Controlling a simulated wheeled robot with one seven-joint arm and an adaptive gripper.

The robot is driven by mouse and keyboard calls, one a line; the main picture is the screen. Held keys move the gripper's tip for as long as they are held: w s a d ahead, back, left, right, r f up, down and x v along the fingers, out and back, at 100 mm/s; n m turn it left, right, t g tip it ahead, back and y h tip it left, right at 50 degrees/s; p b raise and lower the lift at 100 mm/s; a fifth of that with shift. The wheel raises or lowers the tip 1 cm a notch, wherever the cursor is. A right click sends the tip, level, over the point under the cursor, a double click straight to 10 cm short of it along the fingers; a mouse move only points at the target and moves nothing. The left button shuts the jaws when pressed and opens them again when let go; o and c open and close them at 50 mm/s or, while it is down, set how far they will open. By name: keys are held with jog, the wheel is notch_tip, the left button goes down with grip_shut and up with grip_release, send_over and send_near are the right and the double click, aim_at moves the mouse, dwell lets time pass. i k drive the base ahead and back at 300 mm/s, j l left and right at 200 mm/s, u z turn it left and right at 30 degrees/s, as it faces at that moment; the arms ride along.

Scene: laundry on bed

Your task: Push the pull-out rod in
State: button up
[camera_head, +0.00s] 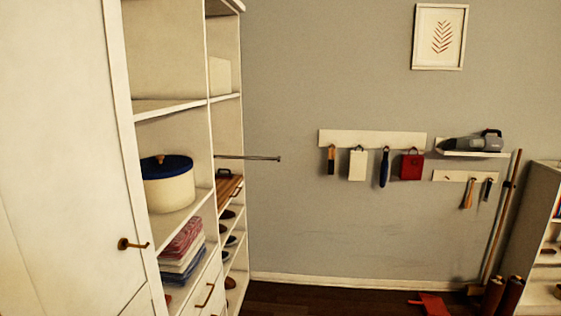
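The pull-out rod (250,158) is a thin dark metal bar in the head view. It sticks out level to the right from the narrow far column of the white wardrobe (119,60), and its free end shows against the grey wall. Its inner end is hidden inside the column. My gripper is not in view, so nothing is seen touching the rod.
A brown wooden tray (228,187) and shoe shelves lie below the rod. A blue-lidded pot (167,183) and folded cloths (183,248) sit on nearer shelves. A wall rack (372,139) holds hanging items. A red dustpan (430,303) lies on the floor.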

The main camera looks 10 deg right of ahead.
aim_at(233, 157)
jog(key=i+l, duration=0.2)
jog(key=i, duration=0.35)
jog(key=i+l+z, duration=0.15)
jog(key=i, duration=0.35)
